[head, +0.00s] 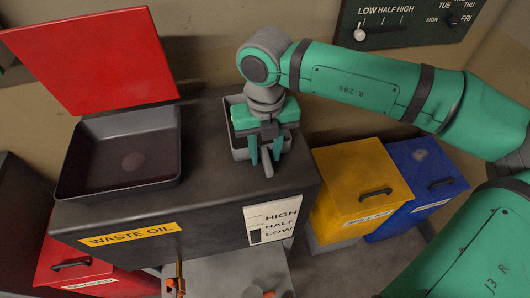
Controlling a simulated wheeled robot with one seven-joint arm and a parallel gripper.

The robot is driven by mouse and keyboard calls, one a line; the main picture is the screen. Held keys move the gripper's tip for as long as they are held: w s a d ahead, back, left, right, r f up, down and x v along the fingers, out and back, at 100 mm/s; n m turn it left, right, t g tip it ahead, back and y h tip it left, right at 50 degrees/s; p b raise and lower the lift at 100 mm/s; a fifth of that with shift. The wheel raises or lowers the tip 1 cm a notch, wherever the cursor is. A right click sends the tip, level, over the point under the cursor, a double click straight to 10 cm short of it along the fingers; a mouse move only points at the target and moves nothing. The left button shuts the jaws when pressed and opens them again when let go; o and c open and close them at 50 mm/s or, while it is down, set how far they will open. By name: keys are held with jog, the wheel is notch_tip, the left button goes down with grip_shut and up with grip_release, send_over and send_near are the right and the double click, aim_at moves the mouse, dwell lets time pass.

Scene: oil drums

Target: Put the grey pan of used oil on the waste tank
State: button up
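The waste tank (205,212) is a black box with a yellow "WASTE OIL" label and a white level gauge on its front. A small grey pan (236,143) is on the right part of its top, partly hidden by my gripper and wrist. Its grey handle (268,170) points toward the front. My gripper (266,158) points down over the pan's front side. Its green fingers are apart, one on each side of the handle, with a gap visible. The pan's contents are mostly hidden.
A larger dark basin (80,182) with a raised red lid (92,58) occupies the tank's left top. A yellow bin (345,180) and a blue bin (412,170) stand to the right. A red bin (75,265) is at lower left. A dial panel (400,38) hangs behind.

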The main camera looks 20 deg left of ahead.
notch_tip(320, 180, up, 11)
jog(key=shift+r, duration=0.2)
dwell(0.6)
